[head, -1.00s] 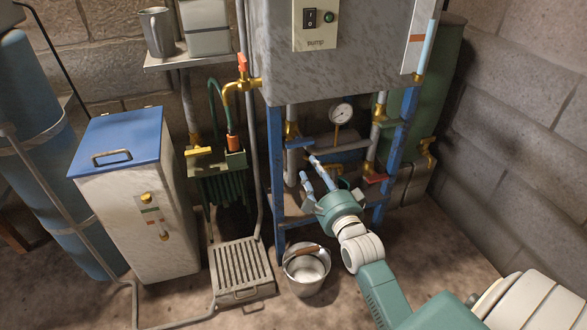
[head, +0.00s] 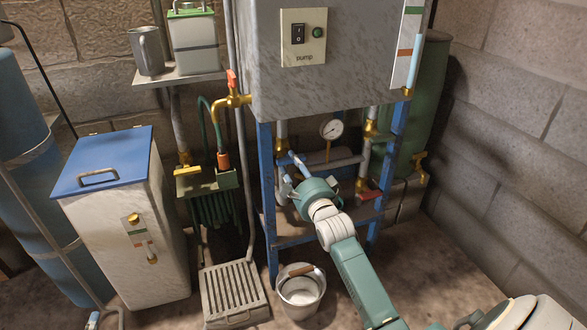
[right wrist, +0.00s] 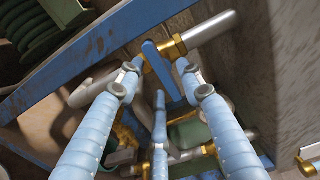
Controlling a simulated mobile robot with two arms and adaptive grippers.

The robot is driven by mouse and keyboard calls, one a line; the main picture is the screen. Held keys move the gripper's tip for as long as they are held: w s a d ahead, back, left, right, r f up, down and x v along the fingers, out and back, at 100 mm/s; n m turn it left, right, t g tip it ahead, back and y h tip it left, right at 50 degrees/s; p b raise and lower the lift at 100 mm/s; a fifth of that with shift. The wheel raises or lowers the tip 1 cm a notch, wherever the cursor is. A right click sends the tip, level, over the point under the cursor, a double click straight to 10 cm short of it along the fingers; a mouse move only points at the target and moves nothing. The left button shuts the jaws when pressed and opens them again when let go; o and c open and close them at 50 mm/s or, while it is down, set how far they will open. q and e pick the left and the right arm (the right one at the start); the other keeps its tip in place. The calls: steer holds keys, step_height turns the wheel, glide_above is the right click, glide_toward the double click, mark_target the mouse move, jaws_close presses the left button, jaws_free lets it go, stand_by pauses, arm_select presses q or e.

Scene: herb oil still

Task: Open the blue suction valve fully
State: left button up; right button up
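The blue suction valve shows in the right wrist view as a flat blue lever (right wrist: 158,68) on a brass body (right wrist: 174,48), set across a pale pipe. My right gripper (right wrist: 160,80) is open, with one finger on each side of the lever and a third below it. I cannot tell whether any finger touches it. In the head view my right gripper (head: 290,174) is at the left pipe under the grey cabinet and hides most of the lever. A light blue tip (head: 93,319) at the bottom left looks like a finger of my left gripper.
A blue frame (head: 268,215) surrounds the pipes. A red-handled valve (head: 369,195) is on the right pipe, with a gauge (head: 331,128) between. A metal bucket (head: 301,292) and a slotted grate (head: 231,291) stand below. The pump switch box (head: 303,37) is above.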

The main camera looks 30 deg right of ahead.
arm_select(q)
steer(key=shift+w+d+r, duration=0.1)
steer(key=shift+w+r, duration=0.05)
steer(key=shift+r, duration=0.2)
arm_select(e)
steer(key=shift+w, duration=0.2)
jaws_close()
